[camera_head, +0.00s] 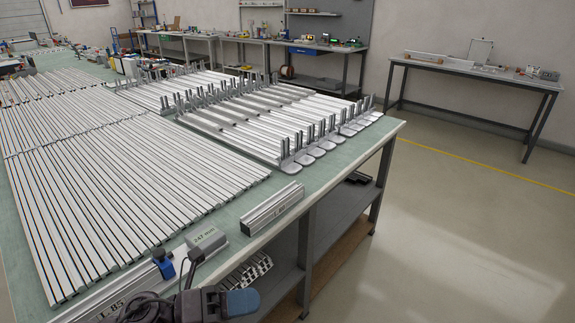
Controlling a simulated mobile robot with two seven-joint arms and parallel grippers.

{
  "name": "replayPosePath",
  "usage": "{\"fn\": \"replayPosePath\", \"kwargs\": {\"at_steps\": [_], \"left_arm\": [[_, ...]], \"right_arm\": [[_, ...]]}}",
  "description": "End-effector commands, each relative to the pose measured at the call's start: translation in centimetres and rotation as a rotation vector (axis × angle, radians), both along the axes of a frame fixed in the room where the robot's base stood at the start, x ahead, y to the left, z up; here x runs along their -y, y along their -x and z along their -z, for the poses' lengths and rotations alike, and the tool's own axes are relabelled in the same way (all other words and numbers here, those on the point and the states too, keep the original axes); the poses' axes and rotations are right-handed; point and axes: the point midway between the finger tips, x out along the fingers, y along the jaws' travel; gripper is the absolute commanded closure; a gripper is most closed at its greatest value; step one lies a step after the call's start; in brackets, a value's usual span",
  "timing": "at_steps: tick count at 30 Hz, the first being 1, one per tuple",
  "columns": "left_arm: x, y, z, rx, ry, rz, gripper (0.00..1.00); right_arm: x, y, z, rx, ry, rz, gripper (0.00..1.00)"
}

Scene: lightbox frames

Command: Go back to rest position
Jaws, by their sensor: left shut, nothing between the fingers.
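My left gripper (238,302) is at the bottom edge of the head view, dark with a blue-grey tip, in front of the table's near edge. It is shut and holds nothing. Part of it and its arm are cut off by the frame. My right gripper is not in view. A short aluminium profile (272,208) lies on the green table (335,172) near its front edge, apart from the gripper.
A measuring rail with a grey box (206,241) reading "247 mm" and a blue clamp (164,263) lies close to my gripper. Many long profiles (95,185) and bracketed frames (285,115) cover the table. Open floor (450,240) is at the right.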

Motion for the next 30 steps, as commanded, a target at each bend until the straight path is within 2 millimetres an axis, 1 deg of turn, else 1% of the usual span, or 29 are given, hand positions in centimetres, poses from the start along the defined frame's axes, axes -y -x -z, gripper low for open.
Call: {"fn": "replayPosePath", "kwargs": {"at_steps": [1, 2, 5, 8, 11, 12, 14, 15, 17, 18, 21, 24, 25, 27, 30], "left_arm": [[-0.5, -0.6, 0.2, -0.107, 0.089, -0.088, 1.0], [-1.0, -1.1, 0.3, -0.171, 0.141, -0.144, 1.0], [-3.2, -2.6, 1.5, -0.393, 0.31, -0.325, 1.0], [-6.2, -3.5, 3.9, -0.619, 0.477, -0.508, 1.0], [-9.7, -3.5, 7.2, -0.849, 0.643, -0.69, 1.0], [-11.1, -3.2, 8.8, -0.942, 0.709, -0.764, 1.0], [-13.2, -2.2, 11.4, -1.08, 0.809, -0.873, 1.0], [-14.6, -1.3, 13.3, -1.174, 0.877, -0.945, 1.0], [-16.4, 0.3, 15.9, -1.299, 0.97, -1.044, 1.0], [-17.4, 1.5, 17.4, -1.374, 1.027, -1.101, 1.0], [-19.2, 4.5, 20.6, -1.528, 1.147, -1.219, 1.0], [-20.3, 6.8, 22.7, -1.632, 1.231, -1.296, 1.0], [-20.5, 7.3, 23.2, -1.654, 1.249, -1.312, 1.0], [-20.8, 8.1, 23.8, -1.688, 1.278, -1.339, 1.0], [-20.9, 8.7, 24.2, -1.71, 1.295, -1.354, 1.0]], "right_arm": [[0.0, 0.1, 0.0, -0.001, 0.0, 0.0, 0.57], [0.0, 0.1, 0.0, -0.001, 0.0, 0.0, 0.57], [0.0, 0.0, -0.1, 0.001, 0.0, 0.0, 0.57], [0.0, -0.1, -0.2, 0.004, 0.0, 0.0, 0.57], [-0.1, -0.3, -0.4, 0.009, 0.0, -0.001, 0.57], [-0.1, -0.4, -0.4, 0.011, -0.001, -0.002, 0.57], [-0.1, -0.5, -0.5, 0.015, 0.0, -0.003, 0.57], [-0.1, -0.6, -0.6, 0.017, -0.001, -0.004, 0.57], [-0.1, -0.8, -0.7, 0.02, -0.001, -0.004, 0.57], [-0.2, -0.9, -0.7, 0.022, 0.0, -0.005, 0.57], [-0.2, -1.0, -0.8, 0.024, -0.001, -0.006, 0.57], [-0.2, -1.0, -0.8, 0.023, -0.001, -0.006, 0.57], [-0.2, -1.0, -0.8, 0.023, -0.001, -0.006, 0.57], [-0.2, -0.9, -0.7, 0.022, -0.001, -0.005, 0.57], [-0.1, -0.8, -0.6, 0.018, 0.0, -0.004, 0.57]]}}
